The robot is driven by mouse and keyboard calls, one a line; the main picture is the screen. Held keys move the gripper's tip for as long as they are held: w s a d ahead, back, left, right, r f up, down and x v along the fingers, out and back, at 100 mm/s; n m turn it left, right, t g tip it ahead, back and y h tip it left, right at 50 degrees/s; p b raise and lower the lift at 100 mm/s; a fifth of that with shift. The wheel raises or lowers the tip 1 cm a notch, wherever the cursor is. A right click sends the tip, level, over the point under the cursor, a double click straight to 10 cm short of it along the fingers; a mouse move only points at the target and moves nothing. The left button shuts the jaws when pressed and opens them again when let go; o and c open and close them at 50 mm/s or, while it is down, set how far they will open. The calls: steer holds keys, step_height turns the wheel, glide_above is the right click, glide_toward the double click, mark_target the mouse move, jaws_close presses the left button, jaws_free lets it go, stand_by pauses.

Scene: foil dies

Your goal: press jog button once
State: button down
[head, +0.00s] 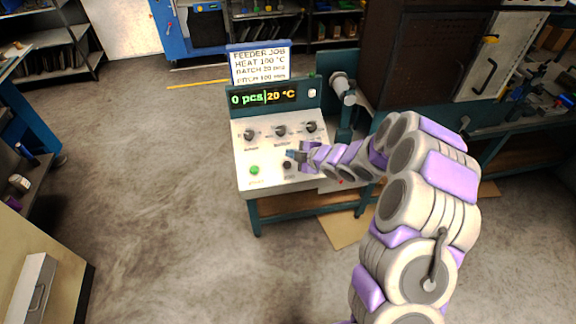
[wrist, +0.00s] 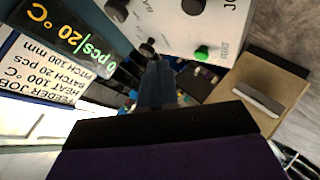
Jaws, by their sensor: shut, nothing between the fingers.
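The control panel (head: 268,182) has a pale sloped face with three black knobs in a row. The jog button (head: 287,165) is a small dark button at the front, right of a green button (head: 254,170). In the wrist view the dark jog button (wrist: 193,6) shows at the top edge, beside a partly cut-off label starting "JO". The green button (wrist: 202,52) is below it there. My gripper (head: 290,154) is shut and empty. It appears over the panel just behind the jog button; any contact cannot be told. Its fingers (wrist: 156,75) show closed in the wrist view.
The display (head: 263,97) reads 0 pcs and 20 °C. A job sign (head: 260,65) stands above it. The knobs (head: 280,131) lie close to my gripper. A dark cabinet (head: 410,55) stands right of the panel. Floor in front and left is clear.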

mark_target(287, 166)
steer(key=f, duration=0.2)
steer(key=w+a+f+b, duration=0.1)
steer(key=f, duration=0.1)
steer(key=w+f, duration=0.1)
steer(key=f, duration=0.1)
steer(key=shift+a+f, duration=0.15)
steer(key=shift+a, duration=0.1)
steer(key=shift+d, duration=0.15)
steer(key=shift+d, duration=0.15)
steer(key=shift+a, duration=0.25)
steer(key=shift+d, duration=0.15)
steer(key=shift+f+b, duration=0.2)
steer(key=shift+b, duration=0.1)
stand_by(0.8)
steer(key=shift+w+f, duration=0.1)
steer(key=shift+f, duration=0.05)
